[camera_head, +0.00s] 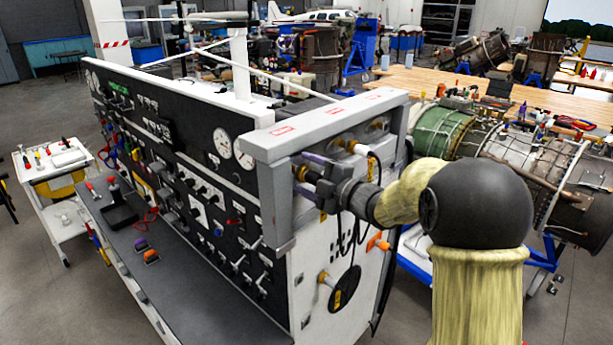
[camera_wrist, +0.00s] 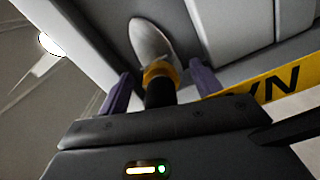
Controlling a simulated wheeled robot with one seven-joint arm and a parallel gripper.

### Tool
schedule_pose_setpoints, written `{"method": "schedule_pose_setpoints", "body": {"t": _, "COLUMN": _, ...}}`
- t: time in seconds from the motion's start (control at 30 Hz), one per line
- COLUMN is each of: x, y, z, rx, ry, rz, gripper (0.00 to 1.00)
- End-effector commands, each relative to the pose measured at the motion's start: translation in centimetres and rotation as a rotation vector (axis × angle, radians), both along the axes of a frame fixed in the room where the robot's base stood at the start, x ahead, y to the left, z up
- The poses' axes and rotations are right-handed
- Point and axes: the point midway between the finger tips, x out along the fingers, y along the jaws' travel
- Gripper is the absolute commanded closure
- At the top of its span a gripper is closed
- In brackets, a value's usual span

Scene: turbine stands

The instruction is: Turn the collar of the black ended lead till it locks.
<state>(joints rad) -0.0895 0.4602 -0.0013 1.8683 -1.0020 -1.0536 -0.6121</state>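In the wrist view a pale, rounded connector body (camera_wrist: 150,38) has an orange-yellow collar (camera_wrist: 160,70) and a black end (camera_wrist: 160,93). The black end and collar lie between the two purple fingers of my gripper (camera_wrist: 163,85). Gaps show on both sides, so my gripper is open around it without visible contact. In the head view my gripper (camera_head: 305,175) is inside the recess at the end of the grey test stand (camera_head: 330,125), its purple fingers apart. The connector between them is hidden there. Whether the collar is locked cannot be told.
A white connector (camera_head: 357,148) with a dark lead sits above my gripper, under the stand's overhanging frame. A yellow label (camera_wrist: 270,88) is close to the right finger.

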Motion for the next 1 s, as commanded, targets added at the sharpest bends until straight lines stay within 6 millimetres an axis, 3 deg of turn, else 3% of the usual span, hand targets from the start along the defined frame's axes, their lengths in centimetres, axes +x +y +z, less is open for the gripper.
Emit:
{"method": "schedule_pose_setpoints", "body": {"t": 0.1, "x": 0.0, "y": -0.1, "z": 0.0, "rx": 0.000, "ry": 0.000, "rz": -0.001, "gripper": 0.33}}
{"method": "schedule_pose_setpoints", "body": {"t": 0.17, "x": 0.0, "y": -0.1, "z": 0.0, "rx": 0.000, "ry": 0.000, "rz": -0.002, "gripper": 0.26}}
{"method": "schedule_pose_setpoints", "body": {"t": 0.53, "x": -0.2, "y": -0.4, "z": -0.1, "rx": -0.001, "ry": -0.001, "rz": -0.003, "gripper": 0.26}}
{"method": "schedule_pose_setpoints", "body": {"t": 1.0, "x": -2.0, "y": -2.7, "z": -0.1, "rx": 0.000, "ry": -0.001, "rz": -0.003, "gripper": 0.26}}
